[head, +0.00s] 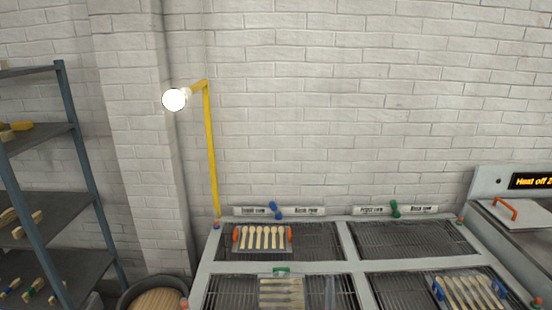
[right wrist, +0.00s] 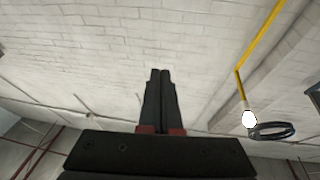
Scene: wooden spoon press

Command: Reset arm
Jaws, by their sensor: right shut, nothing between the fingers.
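My right gripper (right wrist: 160,76) shows in the right wrist view, with its two dark fingers together and nothing between them. It points up toward the white brick wall and touches nothing that I can see. I cannot make out either gripper clearly in the head view. My left gripper is not in view.
A grey rack (head: 350,268) with mesh panels stands below. It carries a tray of spoons with orange ends (head: 262,239), a green-tabbed tray (head: 281,291) and a blue-handled tray (head: 468,291). Shelves (head: 70,150) stand left; a yellow lamp post (head: 211,150) rises behind.

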